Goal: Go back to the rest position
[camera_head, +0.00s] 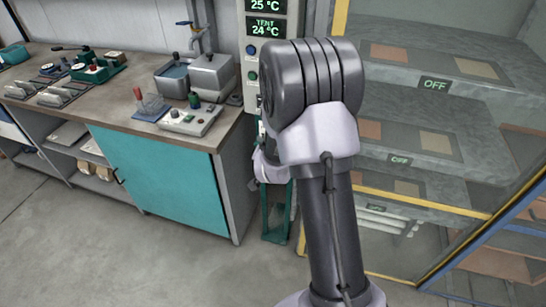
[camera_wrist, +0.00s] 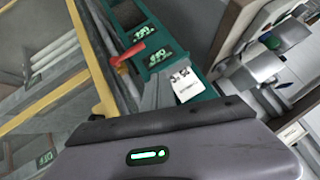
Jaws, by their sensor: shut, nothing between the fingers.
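My gripper (camera_wrist: 158,92) shows in the wrist view as a grey body with a dark edge and a green light, its narrow grey fingers pointing up the picture. The fingers are shut, with nothing seen between them. In the head view my arm stands upright in the middle and hides most of the gripper; only a pale part shows to its left. A teal stand (camera_wrist: 128,20) with green displays lies beyond the fingers. It also shows low behind my arm in the head view (camera_head: 276,230).
A workbench (camera_head: 125,95) with a teal door and several devices stands at the left. A control panel (camera_head: 252,75) is behind my arm. A glass-fronted cabinet (camera_head: 340,20) with yellow edges and shelves marked OFF stands at the right. Floor (camera_head: 130,260) is clear at front left.

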